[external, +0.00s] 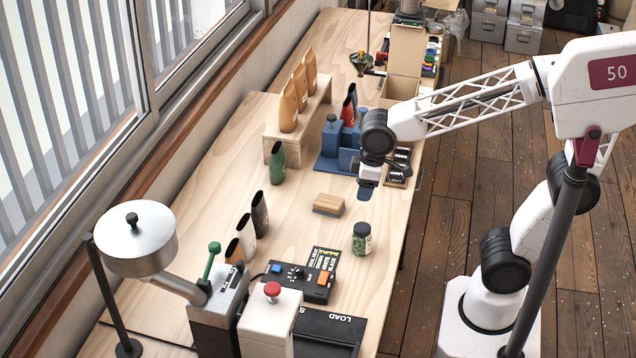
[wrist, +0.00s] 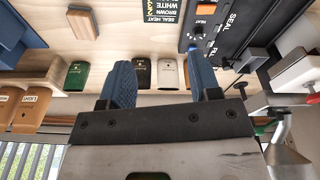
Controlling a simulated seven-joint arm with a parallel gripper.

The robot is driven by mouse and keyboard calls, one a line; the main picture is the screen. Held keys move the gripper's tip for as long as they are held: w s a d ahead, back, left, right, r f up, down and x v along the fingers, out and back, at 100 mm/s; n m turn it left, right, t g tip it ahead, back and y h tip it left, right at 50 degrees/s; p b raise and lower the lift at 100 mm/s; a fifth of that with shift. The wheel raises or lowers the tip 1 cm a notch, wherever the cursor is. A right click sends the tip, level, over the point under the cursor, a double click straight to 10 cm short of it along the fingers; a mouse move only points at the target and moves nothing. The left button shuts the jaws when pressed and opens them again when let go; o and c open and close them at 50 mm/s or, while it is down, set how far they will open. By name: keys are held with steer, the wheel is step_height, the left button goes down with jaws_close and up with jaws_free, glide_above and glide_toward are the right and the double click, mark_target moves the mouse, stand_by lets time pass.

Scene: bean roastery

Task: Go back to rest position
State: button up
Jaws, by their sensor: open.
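My gripper (external: 367,192) hangs above the right part of the wooden workbench (external: 235,165), fingers downward, near the bench's right edge. In the wrist view my gripper (wrist: 160,72) has its two blue fingers apart with nothing between them, so it is open and empty. The arm reaches in from the right in the external view. A wooden block (external: 328,206) and a jar of green beans (external: 362,239) stand on the bench below and nearer the camera, apart from the fingers.
A blue holder (external: 338,140) stands just left of my gripper. Several orange pouches (external: 300,88) stand on a wooden riser. Green, black, white and brown pouches stand along the bench's left side. A control box (external: 300,281) and a machine with a metal hopper (external: 137,240) stand in front.

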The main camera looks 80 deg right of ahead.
steer(key=s+d+f+m, duration=0.1)
steer(key=s+d, duration=0.1)
steer(key=s, duration=0.5)
steer(key=s+d+f+m, duration=0.1)
steer(key=s+d, duration=0.2)
steer(key=s, duration=0.3)
steer(key=shift+s+d+m+t, duration=0.15)
steer(key=shift+s+m+t, duration=0.25)
stand_by(2.0)
